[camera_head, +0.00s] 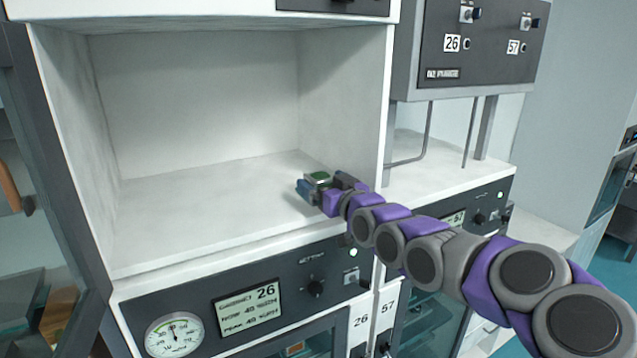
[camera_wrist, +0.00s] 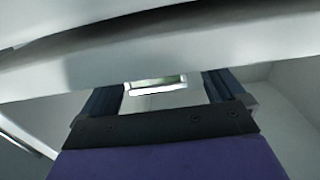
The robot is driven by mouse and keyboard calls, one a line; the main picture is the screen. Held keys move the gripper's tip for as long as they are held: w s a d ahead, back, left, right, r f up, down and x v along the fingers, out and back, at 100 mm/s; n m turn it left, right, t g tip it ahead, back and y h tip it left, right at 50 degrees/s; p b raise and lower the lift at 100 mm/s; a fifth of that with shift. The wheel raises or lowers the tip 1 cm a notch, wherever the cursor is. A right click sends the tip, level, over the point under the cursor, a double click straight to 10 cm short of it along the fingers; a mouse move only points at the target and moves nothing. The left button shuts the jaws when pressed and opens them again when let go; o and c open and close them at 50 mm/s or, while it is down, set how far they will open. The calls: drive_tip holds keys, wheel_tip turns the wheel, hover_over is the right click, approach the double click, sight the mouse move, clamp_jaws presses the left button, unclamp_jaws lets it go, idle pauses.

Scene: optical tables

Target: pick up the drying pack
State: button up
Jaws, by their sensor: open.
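A small pack with a green top and pale rim (camera_head: 318,176), which looks like the drying pack, is at the front right of the white chamber floor. My gripper (camera_head: 322,186) reaches in from the right and is right at the pack, with its blue fingers around or beside it. In the wrist view, my gripper (camera_wrist: 161,88) shows two dark blue fingers spread apart. A pale piece with a greenish strip (camera_wrist: 156,86) shows between them, probably the pack. Whether the fingers touch it cannot be told. The pack's lower part is hidden.
The chamber floor (camera_head: 200,210) is otherwise bare, with walls left, right and behind. The right wall's front edge (camera_head: 386,110) is close to my arm. A control panel (camera_head: 250,305) with gauge and display lies below. An open door (camera_head: 40,230) stands left.

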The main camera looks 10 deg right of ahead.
drive_tip(key=x, duration=0.3)
drive_tip(key=shift+p, duration=0.35)
drive_tip(key=shift+s+d, duration=0.15)
drive_tip(key=shift+d, duration=0.2)
drive_tip(key=shift+c, duration=0.5)
drive_tip(key=c, duration=1)
